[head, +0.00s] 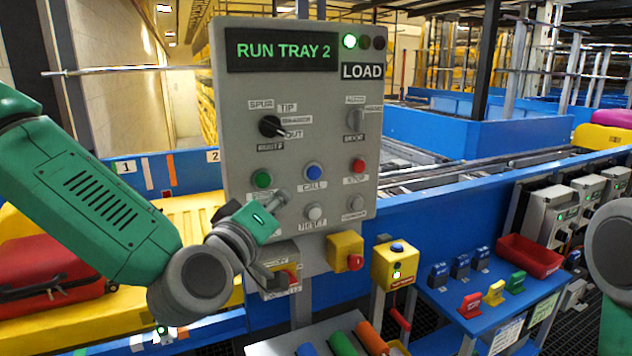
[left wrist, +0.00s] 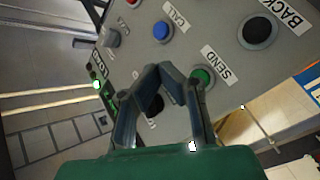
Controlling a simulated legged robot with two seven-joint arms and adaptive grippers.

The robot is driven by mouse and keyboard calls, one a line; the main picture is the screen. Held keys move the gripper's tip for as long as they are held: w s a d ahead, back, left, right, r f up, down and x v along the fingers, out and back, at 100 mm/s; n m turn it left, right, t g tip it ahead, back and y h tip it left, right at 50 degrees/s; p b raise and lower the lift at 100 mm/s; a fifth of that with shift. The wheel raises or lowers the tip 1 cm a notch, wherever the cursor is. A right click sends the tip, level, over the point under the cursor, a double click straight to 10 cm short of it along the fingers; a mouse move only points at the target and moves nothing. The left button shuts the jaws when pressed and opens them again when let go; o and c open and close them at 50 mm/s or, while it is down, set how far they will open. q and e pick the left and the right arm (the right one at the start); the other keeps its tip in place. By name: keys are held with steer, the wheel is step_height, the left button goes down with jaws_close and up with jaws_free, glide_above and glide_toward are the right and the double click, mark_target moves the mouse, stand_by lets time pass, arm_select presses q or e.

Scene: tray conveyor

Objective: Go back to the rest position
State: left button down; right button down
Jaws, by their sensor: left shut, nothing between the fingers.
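My left gripper (head: 280,200) is in front of the lower left of a grey control panel (head: 240,130), with its fingers pointing at the panel. In the left wrist view, the fingers of the left gripper (left wrist: 160,70) meet at their tips and hold nothing. A green button (left wrist: 202,76) marked SEND lies close to the right of the fingers there, and a blue CALL button (left wrist: 162,31) lies beyond the tips. I cannot tell whether the fingers touch the panel. My right gripper is out of view; only part of my right arm shows at the right edge.
Yellow switch boxes (head: 345,251) hang below. A red suitcase (head: 50,280) lies at left. A blue side table (head: 505,300) holds a red bin (head: 529,256).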

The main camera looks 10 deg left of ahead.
arm_select(q)
steer(key=s+f+m+g+b, duration=0.1)
steer(key=s+f+g+b, duration=0.15)
steer(key=f, duration=0.75)
steer(key=s+f+m+g+b, duration=0.1)
steer(key=s+f+m+g, duration=0.2)
steer(key=f, duration=0.8)
steer(key=s+f+g+b, duration=0.1)
steer(key=s+f+g, duration=0.25)
steer(key=f, duration=0.65)
steer(key=s+a+f+m+g+y+b, duration=0.2)
steer(key=s+a+f+g, duration=0.2)
steer(key=s+f, duration=0.7)
steer(key=s+a+f+m+g+y+b, duration=0.2)
steer(key=s+a+f, duration=0.7)
steer(key=s, duration=0.5)
step_height(320, 180, down, 2)
steer(key=g+b, duration=0.1)
steer(key=g, duration=0.1)
steer(key=shift+s+g, duration=0.35)
steer(key=shift+g, duration=0.05)
steer(key=shift+w+f, duration=0.15)
stand_by(1.5)
